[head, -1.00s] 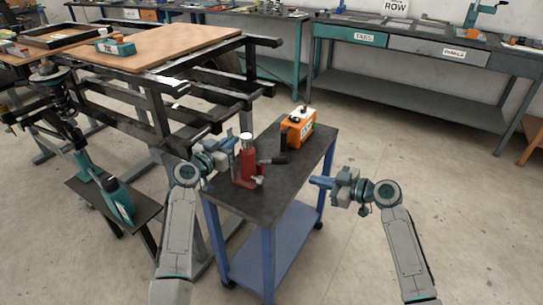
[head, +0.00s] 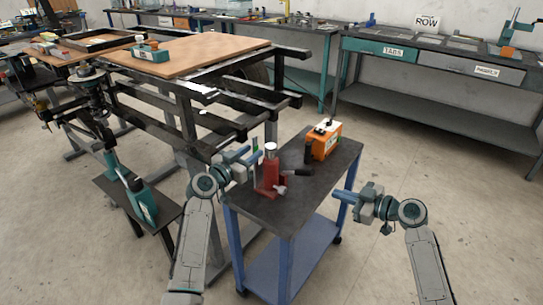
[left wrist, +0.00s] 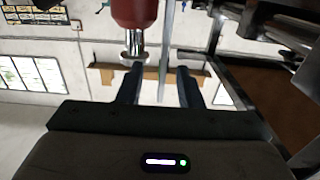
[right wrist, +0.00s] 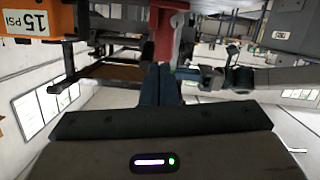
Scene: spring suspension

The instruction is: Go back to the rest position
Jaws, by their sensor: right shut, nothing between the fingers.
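My left gripper (head: 252,163) is open and empty, beside the red bottle jack (head: 270,178) on the cart. In the left wrist view its two fingers (left wrist: 158,85) stand apart, with the red jack (left wrist: 134,12) and its metal ram beyond them. My right gripper (head: 340,196) is shut and empty, just off the right side of the cart. In the right wrist view its fingers (right wrist: 160,72) are together, with the red jack (right wrist: 165,35) beyond them.
The cart (head: 265,208) with blue legs stands between my arms. An orange box (head: 325,140) sits at its back. A black frame (head: 215,135) and a low stand (head: 165,213) are at the left. A workbench (head: 440,65) lines the back wall. The floor at right is clear.

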